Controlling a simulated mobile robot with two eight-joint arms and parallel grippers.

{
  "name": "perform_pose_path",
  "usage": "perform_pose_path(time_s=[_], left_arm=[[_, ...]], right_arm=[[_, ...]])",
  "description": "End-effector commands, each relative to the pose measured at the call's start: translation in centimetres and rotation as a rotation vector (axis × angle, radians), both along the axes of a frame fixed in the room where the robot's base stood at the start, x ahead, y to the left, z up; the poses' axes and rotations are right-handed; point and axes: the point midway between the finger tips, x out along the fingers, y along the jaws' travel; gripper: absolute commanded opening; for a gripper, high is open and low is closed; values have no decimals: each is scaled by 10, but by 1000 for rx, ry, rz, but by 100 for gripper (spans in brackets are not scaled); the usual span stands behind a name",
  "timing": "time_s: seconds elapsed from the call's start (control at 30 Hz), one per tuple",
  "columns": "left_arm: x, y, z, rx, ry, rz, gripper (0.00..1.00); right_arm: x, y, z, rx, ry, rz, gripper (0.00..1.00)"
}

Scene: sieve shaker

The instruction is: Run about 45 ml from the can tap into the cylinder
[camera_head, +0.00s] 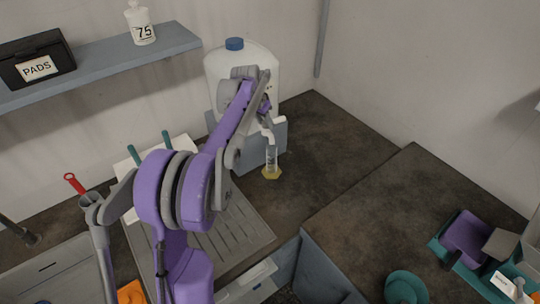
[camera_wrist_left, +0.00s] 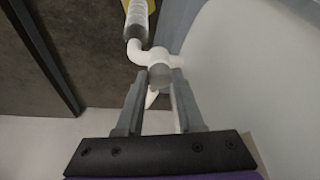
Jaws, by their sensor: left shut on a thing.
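The can (camera_head: 213,68) is a large white container with a blue cap, raised on a grey-blue stand at the back wall. Its white tap spout (camera_head: 268,136) points down over the cylinder. The cylinder (camera_head: 271,157) is clear, with a yellow foot, and stands upright on the dark worktop. My left gripper (camera_head: 263,108) is at the can's tap. In the left wrist view its fingers (camera_wrist_left: 158,82) are shut on the tap handle, beside the white tap body (camera_wrist_left: 148,57); the cylinder (camera_wrist_left: 137,18) shows beyond the spout. The liquid level is too small to read. My right gripper is out of view.
A shelf (camera_head: 110,60) holds a PADS box (camera_head: 38,60) and a bottle marked 75 (camera_head: 140,24). A ribbed draining board (camera_head: 235,225) lies below my left arm. A teal tray (camera_head: 450,258) sits at the right. The worktop right of the cylinder is clear.

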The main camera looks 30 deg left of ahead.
Motion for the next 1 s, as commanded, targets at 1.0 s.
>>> perform_pose_path(time_s=[1.0], left_arm=[[5, 7, 4, 1, -8, -532, 10]], right_arm=[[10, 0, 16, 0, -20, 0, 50]])
